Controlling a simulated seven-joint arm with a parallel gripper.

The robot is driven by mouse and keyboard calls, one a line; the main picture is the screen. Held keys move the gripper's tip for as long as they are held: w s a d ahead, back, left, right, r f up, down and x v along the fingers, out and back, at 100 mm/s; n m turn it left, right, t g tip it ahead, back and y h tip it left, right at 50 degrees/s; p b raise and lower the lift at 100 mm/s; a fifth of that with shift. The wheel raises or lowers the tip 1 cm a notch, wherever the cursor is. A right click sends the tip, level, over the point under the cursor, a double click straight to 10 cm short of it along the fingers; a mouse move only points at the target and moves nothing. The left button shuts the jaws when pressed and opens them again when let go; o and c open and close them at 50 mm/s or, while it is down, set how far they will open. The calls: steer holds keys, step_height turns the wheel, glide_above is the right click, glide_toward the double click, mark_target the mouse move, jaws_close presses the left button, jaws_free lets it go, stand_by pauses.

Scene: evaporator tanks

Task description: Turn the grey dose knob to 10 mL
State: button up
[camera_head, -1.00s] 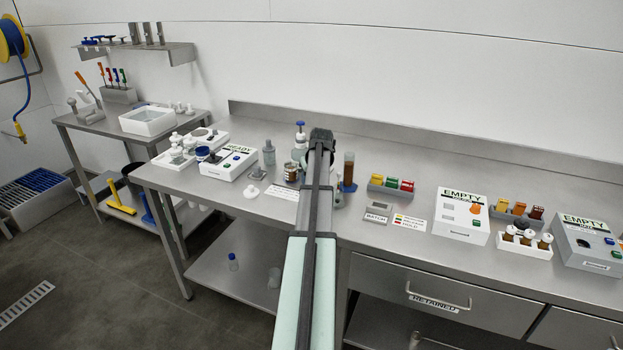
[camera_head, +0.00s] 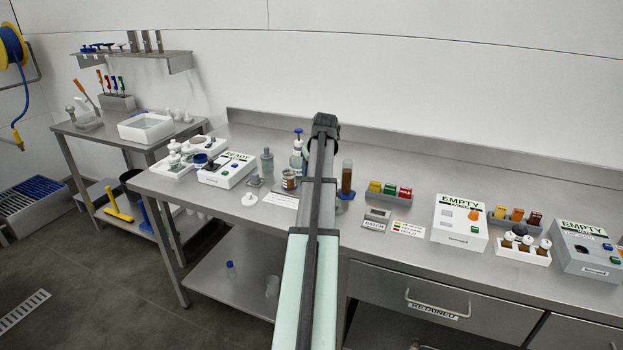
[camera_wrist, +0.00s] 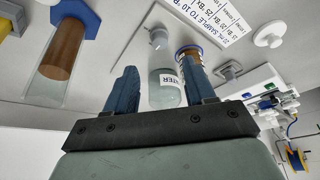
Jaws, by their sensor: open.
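The clear bottle with a WATER label (camera_wrist: 165,90) shows between my fingers in the wrist view. In the head view a blue-topped bottle (camera_head: 298,150) stands just left of my arm, probably the same one. A small pale grey knob-like piece (camera_wrist: 158,39) shows beyond the fingertips, in line with the bottle; I cannot tell whether it is the dose knob, and no dose scale is readable. My gripper (camera_wrist: 161,74) is open, its blue fingers on either side of the bottle in the picture; contact is not clear. My arm hides the gripper in the head view.
A brown-filled cylinder on a blue base (camera_head: 347,178) stands close right of my arm. A lidded jar (camera_head: 289,179) and grey bottle (camera_head: 267,163) stand left. A READY device (camera_head: 227,170) is farther left. A sign card (camera_wrist: 205,20) lies on the bench.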

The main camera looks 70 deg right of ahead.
steer(key=shift+v, duration=2.25)
